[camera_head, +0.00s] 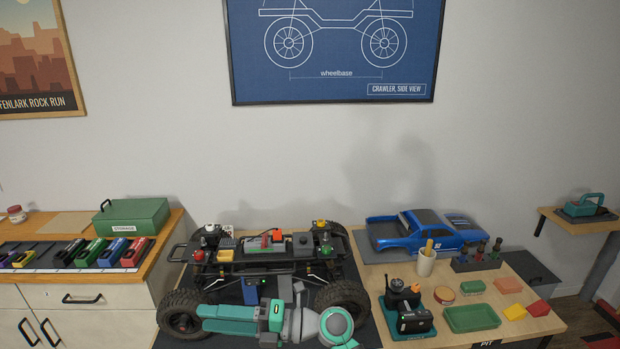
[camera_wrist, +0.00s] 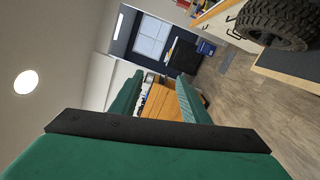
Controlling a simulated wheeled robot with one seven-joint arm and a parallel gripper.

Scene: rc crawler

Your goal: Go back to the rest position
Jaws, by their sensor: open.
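My gripper (camera_wrist: 157,95) is open in the wrist view, with its two green fingers apart and nothing between them. In the head view my green and grey arm lies across the near side of the crawler chassis (camera_head: 225,268), and my gripper (camera_head: 205,318) points left. It is in front of the chassis, between and near its two front tyres. The chassis stands on a dark mat and carries several parts. Part of its near side is hidden behind my arm. I cannot tell the gap between arm and chassis.
A tyre (camera_wrist: 278,22) is close at upper right in the wrist view. On the bench are a blue truck body (camera_head: 425,232), a green tray (camera_head: 472,318) and a cup of tools (camera_head: 427,263). A left counter holds a green storage box (camera_head: 131,218) and several coloured blocks.

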